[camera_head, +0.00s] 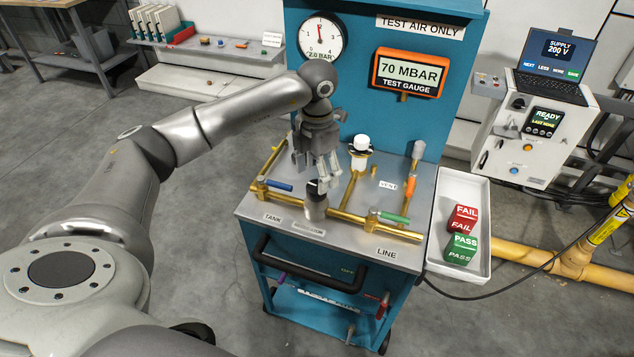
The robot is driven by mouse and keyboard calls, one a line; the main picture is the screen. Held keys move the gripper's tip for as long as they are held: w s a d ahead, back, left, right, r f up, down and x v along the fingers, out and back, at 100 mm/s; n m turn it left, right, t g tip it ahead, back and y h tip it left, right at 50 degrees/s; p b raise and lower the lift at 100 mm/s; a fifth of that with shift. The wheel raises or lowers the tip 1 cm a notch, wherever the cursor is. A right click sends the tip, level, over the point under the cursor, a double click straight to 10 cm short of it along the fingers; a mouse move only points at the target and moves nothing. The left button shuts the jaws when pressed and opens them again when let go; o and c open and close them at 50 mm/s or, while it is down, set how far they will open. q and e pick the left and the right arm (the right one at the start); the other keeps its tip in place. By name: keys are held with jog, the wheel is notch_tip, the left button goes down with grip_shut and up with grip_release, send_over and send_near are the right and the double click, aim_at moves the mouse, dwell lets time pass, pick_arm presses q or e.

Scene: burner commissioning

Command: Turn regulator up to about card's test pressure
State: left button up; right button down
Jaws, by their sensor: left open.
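The regulator (315,208) is a grey cylinder with a dark top on the brass pipe of the test cart, behind the regulator label. My left gripper (323,184) is open, fingers pointing down, at the regulator's top. From this view I cannot tell whether the fingers touch it. The orange test gauge (409,73) reads 70 MBAR. The round dial gauge (320,37) is marked 2.0 BAR. No card with a readable test pressure shows. My right gripper is not in view.
Blue (279,185), green (394,218) and orange (409,187) valve handles lie near the regulator. A white fitting (361,150) stands behind it. A white tray (481,190) holds red FAIL (463,218) and green PASS (460,249) blocks. A supply unit (537,125) stands right.

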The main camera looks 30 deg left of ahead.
pick_arm(q)
notch_tip(320, 180, up, 7)
jog(key=shift+r, duration=0.15)
dwell(0.5)
